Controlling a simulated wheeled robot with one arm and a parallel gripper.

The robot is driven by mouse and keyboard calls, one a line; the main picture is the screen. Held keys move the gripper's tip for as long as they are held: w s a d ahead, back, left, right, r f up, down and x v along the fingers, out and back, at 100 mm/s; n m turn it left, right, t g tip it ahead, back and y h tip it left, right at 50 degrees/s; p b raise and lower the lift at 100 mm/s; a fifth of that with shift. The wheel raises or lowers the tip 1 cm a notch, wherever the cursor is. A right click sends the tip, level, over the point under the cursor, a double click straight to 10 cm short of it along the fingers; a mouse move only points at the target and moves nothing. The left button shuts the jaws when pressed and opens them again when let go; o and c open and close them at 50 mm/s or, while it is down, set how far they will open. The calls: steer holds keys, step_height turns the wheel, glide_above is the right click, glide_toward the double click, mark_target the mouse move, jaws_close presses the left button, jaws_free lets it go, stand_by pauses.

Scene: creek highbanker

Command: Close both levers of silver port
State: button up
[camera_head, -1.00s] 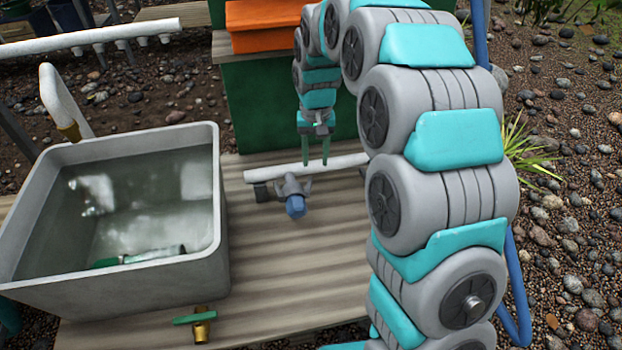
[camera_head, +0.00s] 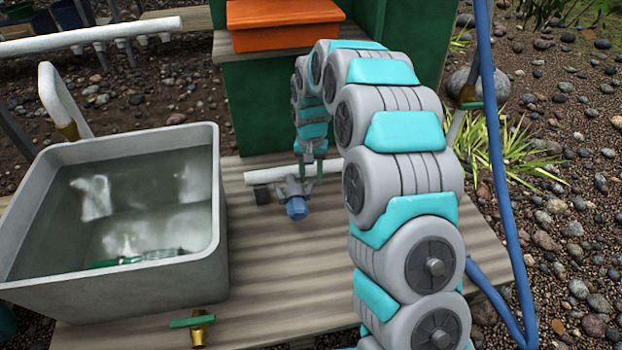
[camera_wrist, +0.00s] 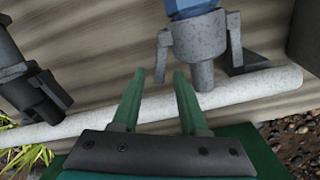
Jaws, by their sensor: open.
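The silver port (camera_head: 291,188) is a grey fitting on a white pipe (camera_head: 262,176), with a blue part (camera_head: 297,208) at its outer end. In the wrist view the silver port (camera_wrist: 203,42) shows two levers, one on each side. The left lever (camera_wrist: 161,57) and the right lever (camera_wrist: 235,42) both stand out from the body. My gripper (camera_head: 312,176) is at the pipe, just right of the port. In the wrist view my gripper (camera_wrist: 157,76) is open and empty; the left lever's end appears just beyond the gap between its green fingertips. Contact cannot be told.
A dark fitting (camera_wrist: 32,88) sits on the pipe at left in the wrist view. A black fitting (camera_head: 262,194) is left of the port. A grey water tub (camera_head: 222,190) stands on the wooden deck (camera_head: 270,270). A green box (camera_head: 265,110) with an orange top (camera_head: 280,22) rises behind.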

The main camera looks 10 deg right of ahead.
steer(key=shift+f, duration=0.55)
jaws_close()
